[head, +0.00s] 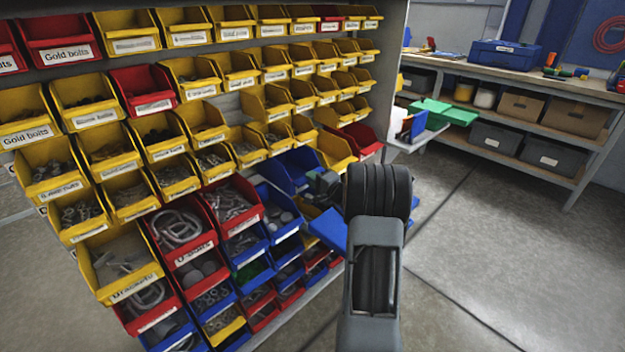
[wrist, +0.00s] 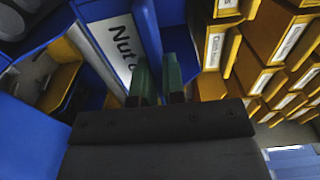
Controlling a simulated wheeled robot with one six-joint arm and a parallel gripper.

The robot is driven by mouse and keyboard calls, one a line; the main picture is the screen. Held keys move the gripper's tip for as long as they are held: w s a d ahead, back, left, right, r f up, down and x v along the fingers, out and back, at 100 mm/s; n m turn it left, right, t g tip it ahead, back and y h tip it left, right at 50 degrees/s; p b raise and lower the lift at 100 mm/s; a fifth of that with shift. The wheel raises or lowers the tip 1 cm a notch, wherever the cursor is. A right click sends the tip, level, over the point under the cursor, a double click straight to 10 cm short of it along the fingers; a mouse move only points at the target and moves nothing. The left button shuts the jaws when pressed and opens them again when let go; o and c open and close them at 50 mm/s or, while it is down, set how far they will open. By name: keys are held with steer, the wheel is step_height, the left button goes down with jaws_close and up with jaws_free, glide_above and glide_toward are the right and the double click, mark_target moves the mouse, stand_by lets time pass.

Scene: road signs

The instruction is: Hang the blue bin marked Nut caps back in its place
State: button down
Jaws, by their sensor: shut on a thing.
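The blue bin marked Nut caps shows in the wrist view as a blue wall (wrist: 150,30) with a white label, of which "Nut c" can be read. My gripper (wrist: 158,80) has its two green-tipped fingers shut on this bin beside the label. In the head view my gripper (head: 325,184) is at the right part of the bin rack, partly hidden behind my dark wrist. Blue surfaces (head: 333,230) show below it and to its left; I cannot tell which belong to the held bin. The label is not readable there.
The rack holds rows of yellow bins (head: 122,155), with red bins (head: 178,228) and blue bins (head: 249,243) lower down. A workbench (head: 470,75) with a blue toolbox (head: 505,54) stands at the back right. A green bin (head: 444,111) is right of the rack. Floor at right is clear.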

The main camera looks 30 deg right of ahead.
steer(key=shift+f+b, duration=0.9)
steer(key=shift+b, duration=0.35)
stand_by(0.3)
steer(key=c, duration=1.1)
jaws_free()
